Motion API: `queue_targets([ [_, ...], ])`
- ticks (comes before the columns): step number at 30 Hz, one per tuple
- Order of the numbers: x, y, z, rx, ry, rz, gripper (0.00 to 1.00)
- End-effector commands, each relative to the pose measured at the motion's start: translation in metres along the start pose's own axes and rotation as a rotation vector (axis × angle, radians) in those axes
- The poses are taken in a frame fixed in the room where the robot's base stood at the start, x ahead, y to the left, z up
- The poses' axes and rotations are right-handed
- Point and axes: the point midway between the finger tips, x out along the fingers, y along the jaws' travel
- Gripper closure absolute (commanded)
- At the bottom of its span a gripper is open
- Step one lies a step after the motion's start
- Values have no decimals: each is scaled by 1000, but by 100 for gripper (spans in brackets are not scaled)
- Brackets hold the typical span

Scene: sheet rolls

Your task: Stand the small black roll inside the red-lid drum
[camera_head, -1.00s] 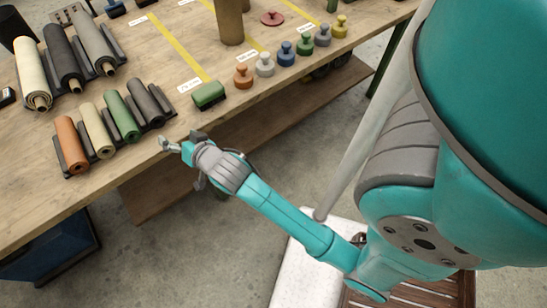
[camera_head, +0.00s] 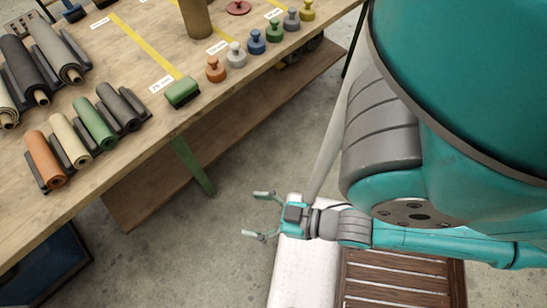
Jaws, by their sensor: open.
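The small black roll (camera_head: 119,107) looks dark grey and lies at the right end of the row of small rolls on the table. A tall brown cylinder (camera_head: 196,18), perhaps the drum, stands at the back; its top is cut off by the frame edge. A red knobbed lid (camera_head: 238,7) lies on the table to its right. I cannot tell whether the lid belongs to that cylinder. My gripper (camera_head: 253,214) is open and empty, off the table's front edge over the floor side, well right of and below the rolls in the picture.
Small orange (camera_head: 45,158), cream (camera_head: 70,139) and green (camera_head: 95,122) rolls lie beside the black one. Larger rolls (camera_head: 57,50) lie behind. A green block-like object (camera_head: 182,92) and several coloured knobbed pieces (camera_head: 256,42) line the table's front edge. Yellow strips mark the tabletop.

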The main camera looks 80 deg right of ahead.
Motion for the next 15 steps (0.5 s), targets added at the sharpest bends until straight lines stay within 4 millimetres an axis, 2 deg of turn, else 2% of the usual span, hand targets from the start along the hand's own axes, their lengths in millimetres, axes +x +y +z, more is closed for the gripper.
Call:
queue_targets([
  [1, -14, -2, 0, -19, -5, -10, 16],
  [6, -42, -4, -8, -70, 4, -27, 16],
  [15, -49, -5, -11, -85, 9, -31, 16],
])
